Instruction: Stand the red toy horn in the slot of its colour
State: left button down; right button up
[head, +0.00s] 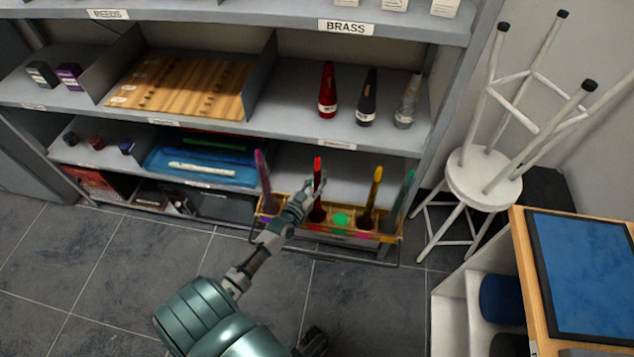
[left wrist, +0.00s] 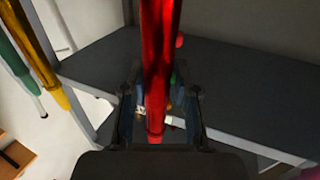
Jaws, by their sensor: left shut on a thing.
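The red toy horn (head: 318,170) stands roughly upright over the wooden rack (head: 345,236) in the head view, between the purple and yellow horns. My left gripper (head: 306,198) is shut on it from the left side. In the left wrist view the red horn (left wrist: 160,60) runs down between the two fingers of my left gripper (left wrist: 160,115). The horn's lower end is partly hidden, so I cannot tell whether it sits in a slot or which colour that slot has. A dark piece at the bottom edge may be my right gripper (head: 312,343); its jaws are unclear.
The purple horn (head: 263,180), yellow horn (head: 373,192) and green horn (head: 399,200) stand in the rack. A green round mark (head: 341,220) shows between red and yellow. A shelf (head: 390,142) with several dark and red cones is above.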

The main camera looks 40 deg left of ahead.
pick_arm(q)
jog(key=shift+f, duration=0.35)
jog(key=c, duration=0.8)
grip_release()
jog(key=s+d, duration=0.2)
jog(key=s, duration=0.9)
jog(key=shift+s, duration=0.4)
jog(key=shift+f, duration=0.1)
